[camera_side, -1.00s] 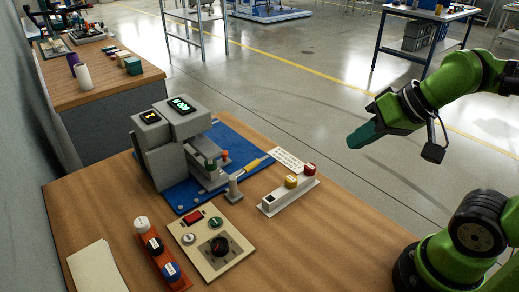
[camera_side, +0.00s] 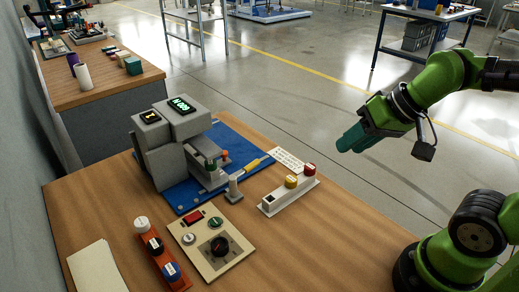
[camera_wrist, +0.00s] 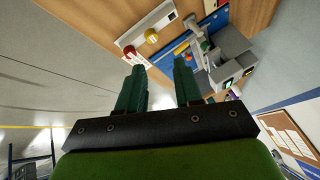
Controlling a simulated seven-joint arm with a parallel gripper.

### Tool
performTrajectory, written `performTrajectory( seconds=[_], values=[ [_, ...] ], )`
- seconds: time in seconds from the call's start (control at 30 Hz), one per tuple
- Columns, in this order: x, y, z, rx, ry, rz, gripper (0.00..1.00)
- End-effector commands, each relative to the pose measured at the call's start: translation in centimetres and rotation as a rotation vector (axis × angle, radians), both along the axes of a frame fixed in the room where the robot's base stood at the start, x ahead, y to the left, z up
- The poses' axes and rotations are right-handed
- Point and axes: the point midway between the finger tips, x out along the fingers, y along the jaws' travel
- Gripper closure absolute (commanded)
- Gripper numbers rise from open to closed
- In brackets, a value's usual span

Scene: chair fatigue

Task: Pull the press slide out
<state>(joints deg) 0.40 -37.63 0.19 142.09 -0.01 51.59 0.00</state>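The grey press (camera_side: 172,150) stands on a blue mat (camera_side: 240,138) on the wooden table, with a lit green display on top. Its slide (camera_side: 212,178) juts out at the front right, and a yellow handle (camera_side: 252,164) points away from it. Whether the handle belongs to the slide is not clear. The press also shows in the wrist view (camera_wrist: 232,45) at the upper right, with the yellow handle (camera_wrist: 181,48) beside it. My gripper (camera_side: 346,143) is in the air to the right of the press, well apart from it. In the wrist view its two green fingers (camera_wrist: 158,80) are spread and empty.
A white block with yellow and red buttons (camera_side: 290,197) sits between the press and my arm. A beige control box (camera_side: 212,243), an orange button strip (camera_side: 158,255) and a small grey post (camera_side: 234,190) stand in front. Paper (camera_side: 97,268) lies front left.

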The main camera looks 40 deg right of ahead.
Motion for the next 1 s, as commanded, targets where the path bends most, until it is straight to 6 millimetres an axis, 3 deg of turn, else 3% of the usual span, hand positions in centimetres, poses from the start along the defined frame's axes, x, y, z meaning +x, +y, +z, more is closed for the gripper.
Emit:
performTrajectory(
  seconds=[0.03,0.1,0.33,0.7,0.83,0.93,1.0],
  values=[
    [1.2,0.0,-0.2,-0.003,0.033,-0.001,0.57],
    [3.4,0.0,-0.2,-0.012,0.073,0.012,0.48],
    [12.4,0.4,-0.5,-0.088,0.155,0.199,0.48],
    [27.4,1.4,-5.3,-0.222,0.145,0.707,0.48],
    [30.7,1.6,-5.4,-0.285,0.075,0.889,0.48],
    [31.6,1.8,-3.6,-0.342,0.012,0.99,0.48],
    [31.5,1.8,-3.5,-0.359,0.003,1.037,0.48]
  ],
)
